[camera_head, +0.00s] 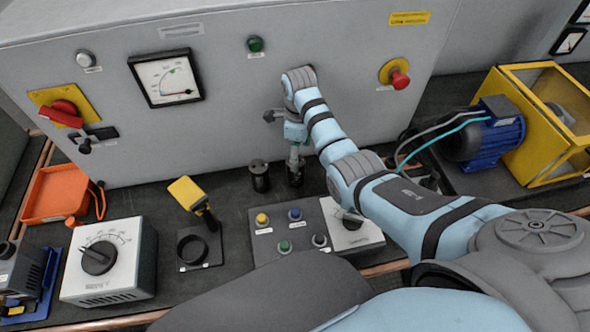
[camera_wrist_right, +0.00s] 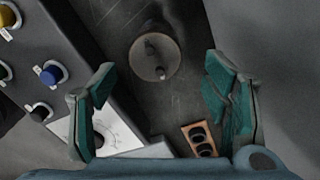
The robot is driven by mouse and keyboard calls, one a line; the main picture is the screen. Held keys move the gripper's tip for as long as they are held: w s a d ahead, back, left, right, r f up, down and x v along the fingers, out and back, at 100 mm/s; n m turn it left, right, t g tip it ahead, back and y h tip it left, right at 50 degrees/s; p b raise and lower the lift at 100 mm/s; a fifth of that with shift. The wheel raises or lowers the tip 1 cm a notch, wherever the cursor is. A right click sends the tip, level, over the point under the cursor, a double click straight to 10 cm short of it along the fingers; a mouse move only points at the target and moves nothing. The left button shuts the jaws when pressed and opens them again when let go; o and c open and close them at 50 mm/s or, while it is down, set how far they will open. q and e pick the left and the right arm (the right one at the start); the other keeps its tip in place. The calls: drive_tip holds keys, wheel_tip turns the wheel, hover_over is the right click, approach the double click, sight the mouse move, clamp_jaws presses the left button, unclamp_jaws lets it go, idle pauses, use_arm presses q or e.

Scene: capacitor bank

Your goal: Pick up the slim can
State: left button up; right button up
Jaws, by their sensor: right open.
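Two small dark cylindrical cans stand upright on the dark bench, close together. One can (camera_head: 260,177) is in plain view. The other can (camera_head: 295,175) is right below my right gripper (camera_head: 296,152) and partly hidden by it. I cannot tell for sure which is the slim one. In the wrist view my right gripper (camera_wrist_right: 160,105) is open, with its teal fingers spread and nothing between their tips. A round can top (camera_wrist_right: 154,58) with small terminals lies just beyond the tips, roughly centred between them. My left gripper is not in view.
A button panel (camera_head: 270,220) and a white dial box (camera_head: 350,235) lie in front of the cans. A black ring stand (camera_head: 197,247) with a yellow-headed tool is to the left. The grey cabinet (camera_head: 220,120) rises close behind. A wooden block (camera_wrist_right: 201,140) with black sockets is near the right finger.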

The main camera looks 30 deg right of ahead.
drive_tip(key=f, duration=0.3)
drive_tip(key=shift+s+a+b, duration=0.15)
drive_tip(key=shift+a+b, duration=0.05)
drive_tip(key=shift+b, duration=0.15)
drive_tip(key=f, duration=0.1)
drive_tip(key=f+b, duration=0.1)
drive_tip(key=f, duration=0.3)
drive_tip(key=shift+w+a+f+b, duration=0.1)
drive_tip(key=shift+w+a+b, duration=0.15)
drive_tip(key=shift+b, duration=0.15)
drive_tip(key=shift+f, duration=0.3)
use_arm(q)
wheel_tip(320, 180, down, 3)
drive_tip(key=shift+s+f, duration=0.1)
use_arm(e)
drive_tip(key=shift+s+r, duration=0.15)
drive_tip(key=shift+r, duration=0.05)
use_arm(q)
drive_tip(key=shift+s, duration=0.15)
use_arm(e)
drive_tip(key=c, duration=1.5)
